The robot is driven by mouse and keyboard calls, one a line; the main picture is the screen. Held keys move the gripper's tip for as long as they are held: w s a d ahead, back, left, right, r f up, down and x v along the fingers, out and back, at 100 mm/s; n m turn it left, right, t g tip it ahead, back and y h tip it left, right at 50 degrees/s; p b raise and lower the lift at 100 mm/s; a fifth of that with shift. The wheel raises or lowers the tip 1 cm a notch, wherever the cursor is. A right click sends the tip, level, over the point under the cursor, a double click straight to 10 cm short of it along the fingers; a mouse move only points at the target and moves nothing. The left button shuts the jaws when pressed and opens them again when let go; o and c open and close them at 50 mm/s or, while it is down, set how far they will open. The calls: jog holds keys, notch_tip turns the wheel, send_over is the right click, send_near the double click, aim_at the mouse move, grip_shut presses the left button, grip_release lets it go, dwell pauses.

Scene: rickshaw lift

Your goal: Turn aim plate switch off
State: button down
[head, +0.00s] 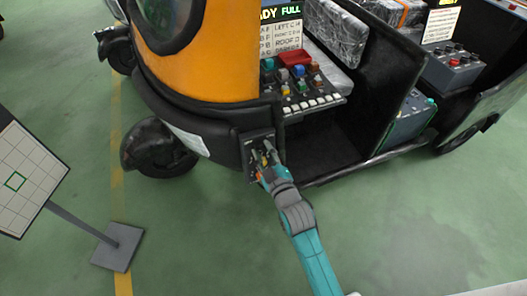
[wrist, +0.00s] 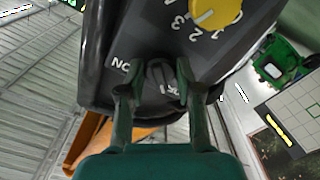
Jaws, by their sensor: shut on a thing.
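A small black switch knob (wrist: 158,75) sits on a dark control panel (wrist: 225,50), with an ON label beside it; another label under it is partly hidden. My gripper (wrist: 154,84) has one finger on each side of the knob and is shut on it. In the head view my gripper (head: 264,160) reaches the panel (head: 250,138) on the vehicle's side, and the fingers hide most of the knob there. The aim plate (head: 30,165), a white gridded board with a green square, stands tilted on a post at the left.
A yellow dial (wrist: 214,12) with numbers is close beside the knob on the same panel. The orange and black rickshaw (head: 215,50) has a button console (head: 300,85) above the panel. A front wheel (head: 158,147) is left of my gripper. The green floor is open in front.

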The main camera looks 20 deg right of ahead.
jog(key=c, duration=0.8)
grip_release()
jog(key=shift+o, duration=0.2)
jog(key=s, duration=1.2)
jog(key=s+r+m+g, duration=0.1)
jog(key=s+m+g, duration=0.2)
jog(key=s, duration=2.8)
jog(key=m, duration=0.4)
